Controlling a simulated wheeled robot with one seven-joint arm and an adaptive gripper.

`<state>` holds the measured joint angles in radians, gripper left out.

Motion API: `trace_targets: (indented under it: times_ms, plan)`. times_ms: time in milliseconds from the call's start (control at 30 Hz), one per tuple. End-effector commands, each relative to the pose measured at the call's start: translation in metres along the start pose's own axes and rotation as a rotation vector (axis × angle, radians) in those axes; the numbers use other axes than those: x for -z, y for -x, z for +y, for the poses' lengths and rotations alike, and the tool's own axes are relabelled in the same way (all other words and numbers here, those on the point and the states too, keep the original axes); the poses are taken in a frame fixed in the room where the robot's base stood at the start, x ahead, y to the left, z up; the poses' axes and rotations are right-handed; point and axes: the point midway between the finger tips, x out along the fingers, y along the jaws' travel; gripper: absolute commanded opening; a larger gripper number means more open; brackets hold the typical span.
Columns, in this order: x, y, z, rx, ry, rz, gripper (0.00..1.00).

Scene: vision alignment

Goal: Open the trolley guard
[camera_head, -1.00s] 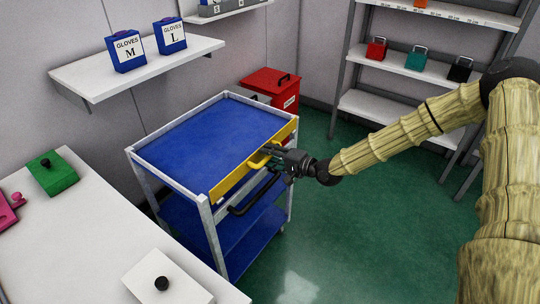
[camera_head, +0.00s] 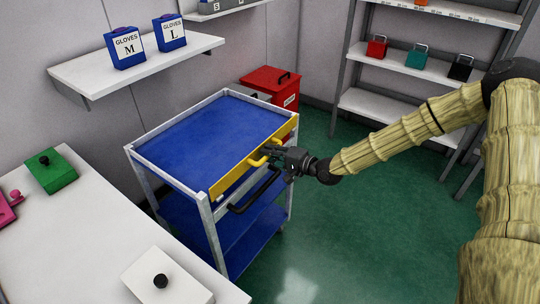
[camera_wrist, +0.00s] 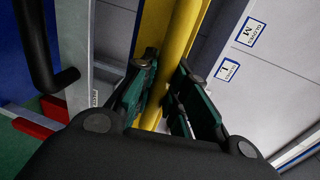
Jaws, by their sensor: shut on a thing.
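The trolley (camera_head: 205,146) has a blue top tray inside a white frame. The yellow guard (camera_head: 228,177) stands upright along its right long side, with a yellow handle (camera_head: 258,162) on its outer face. My gripper (camera_head: 272,152) is at the handle, reaching in from the right. In the wrist view the yellow handle (camera_wrist: 178,45) passes between the two green-sided fingers (camera_wrist: 163,100), which are shut on it. The exact contact at the fingertips is partly hidden. A black handle (camera_head: 255,192) sits below the guard, on the trolley's side; it also shows in the wrist view (camera_wrist: 38,50).
A white table (camera_head: 70,235) with a green box (camera_head: 55,172) and a white box (camera_head: 165,280) stands at the left front. A red bin (camera_head: 272,88) is behind the trolley. Shelves (camera_head: 400,60) stand at the back right. Green floor (camera_head: 350,225) is free to the right.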

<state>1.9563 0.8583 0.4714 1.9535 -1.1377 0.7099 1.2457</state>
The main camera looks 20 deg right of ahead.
Motion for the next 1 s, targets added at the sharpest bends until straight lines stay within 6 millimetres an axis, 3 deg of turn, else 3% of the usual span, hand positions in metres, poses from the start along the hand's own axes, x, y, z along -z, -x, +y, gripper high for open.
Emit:
trace_targets:
  times_ms: [200,1000]
  plan:
    - [0.000,0.003,0.013,0.076,-0.003,0.001,0.00]
    - [-0.001,0.012,0.032,0.481,-0.002,0.000,0.00]
